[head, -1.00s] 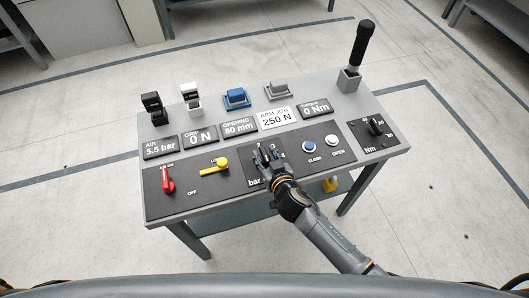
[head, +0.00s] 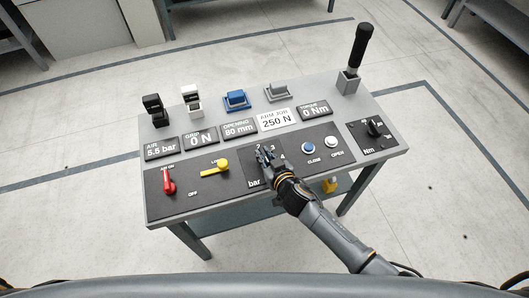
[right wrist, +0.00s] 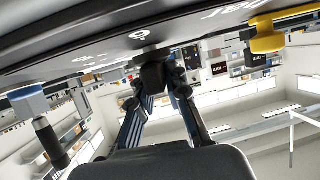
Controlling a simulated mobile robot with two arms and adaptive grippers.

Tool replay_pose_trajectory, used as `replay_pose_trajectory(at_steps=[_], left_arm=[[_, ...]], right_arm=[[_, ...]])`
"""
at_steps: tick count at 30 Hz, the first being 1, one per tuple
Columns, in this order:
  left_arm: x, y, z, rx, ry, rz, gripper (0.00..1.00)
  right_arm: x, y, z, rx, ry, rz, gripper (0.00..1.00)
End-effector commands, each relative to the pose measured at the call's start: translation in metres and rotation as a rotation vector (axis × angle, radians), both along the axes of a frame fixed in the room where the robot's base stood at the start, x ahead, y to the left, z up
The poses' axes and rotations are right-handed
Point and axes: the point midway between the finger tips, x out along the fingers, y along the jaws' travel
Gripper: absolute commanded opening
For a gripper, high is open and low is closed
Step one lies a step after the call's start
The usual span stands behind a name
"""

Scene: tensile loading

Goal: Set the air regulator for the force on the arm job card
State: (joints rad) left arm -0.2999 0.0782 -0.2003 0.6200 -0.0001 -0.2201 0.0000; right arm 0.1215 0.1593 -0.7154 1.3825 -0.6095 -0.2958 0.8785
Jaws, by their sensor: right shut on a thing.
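The arm job card (head: 277,119) is a white plate on the console and reads 250 N. The air regulator is on a dark panel marked "bar" (head: 254,183), with scale figures around its dial. My right gripper (head: 264,154) covers the dial in the head view. In the right wrist view its fingers (right wrist: 156,86) are shut on the dark regulator knob (right wrist: 152,70). The knob's pointer is hidden, so its setting cannot be read. The air display (head: 161,148) reads 5.5 bar. My left gripper is not in view.
A red lever (head: 169,183) and a yellow lever (head: 217,166) lie left of the regulator. A blue button (head: 308,147), a white button (head: 331,141) and the Nm knob (head: 375,126) lie right. A black-handled lever (head: 358,55) stands at the back right corner.

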Motion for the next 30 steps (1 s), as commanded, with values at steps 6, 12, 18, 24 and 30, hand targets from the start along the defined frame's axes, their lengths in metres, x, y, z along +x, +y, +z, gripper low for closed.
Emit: replay_pose_trajectory(at_steps=[6, 12, 18, 24, 30], left_arm=[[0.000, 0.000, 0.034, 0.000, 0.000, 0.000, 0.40], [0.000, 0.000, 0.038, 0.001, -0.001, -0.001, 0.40], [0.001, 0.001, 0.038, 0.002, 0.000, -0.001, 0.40], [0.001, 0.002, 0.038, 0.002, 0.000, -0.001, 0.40], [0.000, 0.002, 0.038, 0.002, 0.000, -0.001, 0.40]], right_arm=[[0.000, 0.000, 0.006, -0.004, 0.000, 0.213, 0.00], [-0.001, 0.000, 0.002, 0.000, 0.000, 0.307, 0.00], [-0.002, 0.000, 0.000, 0.003, 0.001, 0.319, 0.00], [-0.001, 0.000, 0.000, 0.003, 0.001, 0.318, 0.21], [-0.001, 0.000, 0.000, 0.002, 0.001, 0.317, 0.38]])
